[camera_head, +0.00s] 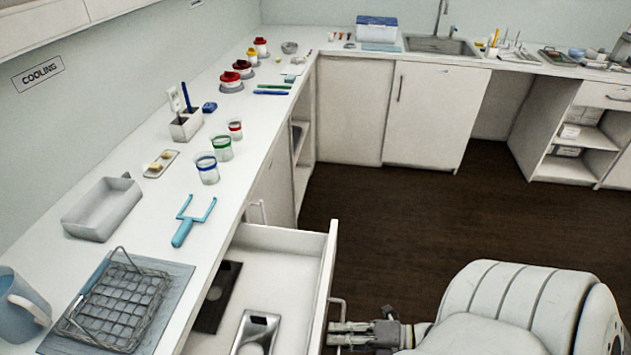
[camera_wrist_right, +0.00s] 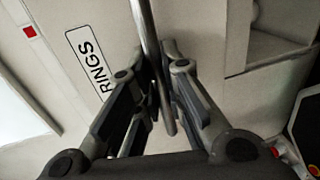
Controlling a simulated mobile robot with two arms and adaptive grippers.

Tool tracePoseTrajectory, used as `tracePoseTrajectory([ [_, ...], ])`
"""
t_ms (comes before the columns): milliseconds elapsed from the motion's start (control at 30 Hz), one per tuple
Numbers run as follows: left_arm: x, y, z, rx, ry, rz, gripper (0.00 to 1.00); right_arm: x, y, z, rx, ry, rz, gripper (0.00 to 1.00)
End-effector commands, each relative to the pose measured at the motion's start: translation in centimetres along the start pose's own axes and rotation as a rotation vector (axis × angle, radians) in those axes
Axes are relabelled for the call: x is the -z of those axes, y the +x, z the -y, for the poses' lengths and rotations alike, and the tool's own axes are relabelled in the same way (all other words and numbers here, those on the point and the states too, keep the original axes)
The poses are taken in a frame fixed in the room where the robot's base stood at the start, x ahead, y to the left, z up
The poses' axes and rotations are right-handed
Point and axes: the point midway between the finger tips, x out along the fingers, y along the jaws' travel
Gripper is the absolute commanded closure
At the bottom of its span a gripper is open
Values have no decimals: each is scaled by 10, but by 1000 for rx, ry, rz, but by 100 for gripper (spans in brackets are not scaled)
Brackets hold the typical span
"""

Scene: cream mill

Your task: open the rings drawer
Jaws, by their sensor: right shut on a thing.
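The rings drawer (camera_head: 327,275) is pulled out from under the left counter in the head view. Its front carries a label reading RINGS (camera_wrist_right: 90,65) in the right wrist view. A metal bar handle (camera_wrist_right: 151,50) runs between the fingers of my right gripper (camera_wrist_right: 158,100), which is shut on it. In the head view my right gripper (camera_head: 345,334) is at the drawer's outer face, by the handle (camera_head: 335,300). Inside the drawer lie a dark flat plate (camera_head: 217,297) and a metal plate with a round recess (camera_head: 257,335). My left gripper is not in view.
The left counter (camera_head: 150,215) holds a wire basket (camera_head: 120,300), a grey tray (camera_head: 103,208), a blue forked tool (camera_head: 190,222) and several jars. A sink (camera_head: 445,44) is at the back. The dark floor (camera_head: 420,220) is clear beyond my arm.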

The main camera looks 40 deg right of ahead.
Motion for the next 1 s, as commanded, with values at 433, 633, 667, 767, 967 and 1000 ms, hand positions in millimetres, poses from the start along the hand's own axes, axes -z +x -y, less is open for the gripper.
tracePoseTrajectory([
  [433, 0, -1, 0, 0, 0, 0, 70, 0, -24, 5, 0, 0, 1, 100],
  [633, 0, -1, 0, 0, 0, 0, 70, 0, -24, 5, 0, 0, 1, 100],
  [667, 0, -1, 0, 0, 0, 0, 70, 0, -24, 5, 0, 0, 1, 100],
  [767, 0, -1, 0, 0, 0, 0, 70, 0, -24, 5, 0, 0, 1, 82],
  [967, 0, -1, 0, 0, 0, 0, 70, 0, -24, 5, 0, 0, 1, 69],
  [1000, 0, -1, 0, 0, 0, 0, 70, 0, -24, 5, 0, 0, 1, 69],
])
